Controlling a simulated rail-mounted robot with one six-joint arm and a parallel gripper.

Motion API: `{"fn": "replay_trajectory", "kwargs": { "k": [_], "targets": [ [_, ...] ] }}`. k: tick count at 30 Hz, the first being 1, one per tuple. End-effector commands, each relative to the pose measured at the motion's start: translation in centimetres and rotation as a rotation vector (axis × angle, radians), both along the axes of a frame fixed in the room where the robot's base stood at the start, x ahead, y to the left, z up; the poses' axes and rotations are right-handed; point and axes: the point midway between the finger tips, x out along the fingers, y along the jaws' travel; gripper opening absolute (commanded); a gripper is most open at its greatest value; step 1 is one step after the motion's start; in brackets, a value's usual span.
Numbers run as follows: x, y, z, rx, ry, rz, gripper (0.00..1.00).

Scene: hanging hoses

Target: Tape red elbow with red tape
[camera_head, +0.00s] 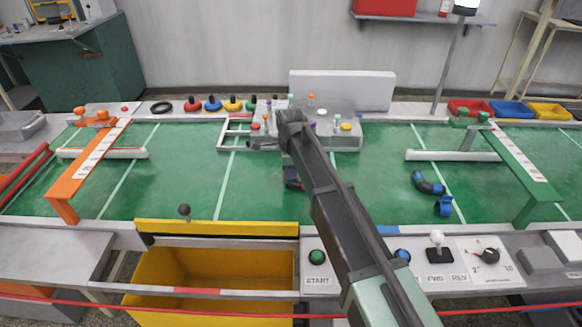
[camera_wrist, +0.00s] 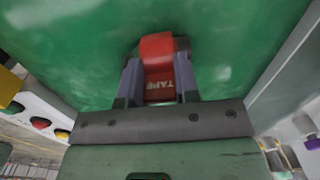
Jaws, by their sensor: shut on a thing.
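My gripper (camera_wrist: 159,85) is shut on a red piece (camera_wrist: 158,52) with "TAPE" lettered on its lower part, in the wrist view. The piece sits between the two grey-purple fingers over the green surface. In the head view my gripper (camera_head: 293,180) hangs low over the middle of the green table, partly hidden by my arm, with a little red at it. I cannot make out a separate red elbow; whether one is part of the held piece, I cannot tell.
Blue elbow pieces (camera_head: 428,183) lie on the right of the green table (camera_head: 350,195). A grey block (camera_head: 345,135) with small coloured parts stands behind my gripper. An orange frame (camera_head: 92,160) is at left, a green one (camera_head: 515,160) at right. A yellow bin (camera_head: 215,285) is in front.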

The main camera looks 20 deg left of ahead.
Motion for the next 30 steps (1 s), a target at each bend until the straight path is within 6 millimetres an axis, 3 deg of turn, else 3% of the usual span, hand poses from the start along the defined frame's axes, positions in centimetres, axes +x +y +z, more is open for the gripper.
{"fn": "replay_trajectory", "kwargs": {
  "k": [1,6,7,9,14,20,21,27,30],
  "targets": [
    [-1.3,-0.9,-1.3,-0.016,0.023,-0.002,0.05],
    [-1.3,-1.0,-1.3,-0.016,0.023,-0.002,0.05],
    [-1.3,-1.0,-1.3,-0.016,0.023,-0.002,0.34],
    [-1.3,-1.0,-1.3,-0.016,0.023,-0.002,0.44],
    [-1.3,-1.0,-0.9,-0.016,0.023,-0.002,0.48],
    [-1.5,-1.1,2.5,-0.013,0.015,-0.001,0.5],
    [-1.5,-1.1,3.6,-0.011,0.013,-0.001,0.59],
    [-1.7,-1.1,9.5,0.0,-0.002,-0.001,0.59],
    [-1.8,-1.0,11.4,0.003,-0.008,0.0,0.59]
  ]
}}
